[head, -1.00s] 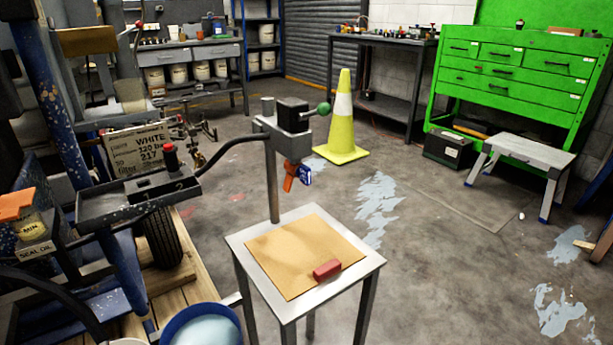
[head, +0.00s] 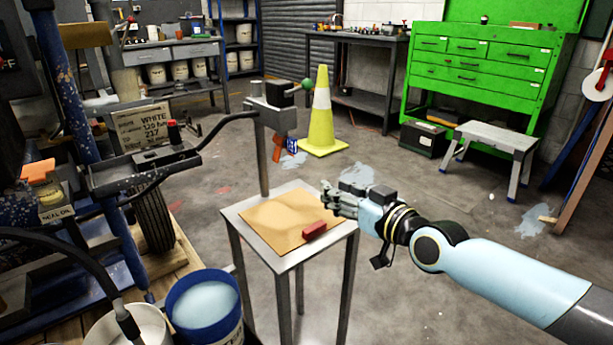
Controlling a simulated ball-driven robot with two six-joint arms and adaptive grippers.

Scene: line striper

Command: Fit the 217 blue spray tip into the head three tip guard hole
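The spray head (head: 270,97) is a grey block with a black top and green knob on a post above a small metal stand. An orange tip guard (head: 277,147) hangs under it. A small blue piece with a white mark (head: 292,145), perhaps the spray tip, shows at the guard's right side; I cannot tell whether it sits in the hole or which number it bears. My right gripper (head: 328,199) is right of and below the guard, over the stand's right edge in the picture, apart from the guard. Its fingers are too small to judge. My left gripper is out of view.
A red block (head: 314,231) lies on the cardboard sheet (head: 272,222) on the stand (head: 236,222). The striper's dark tray (head: 145,170) and handle are left. A blue bucket (head: 205,308) is at the front.

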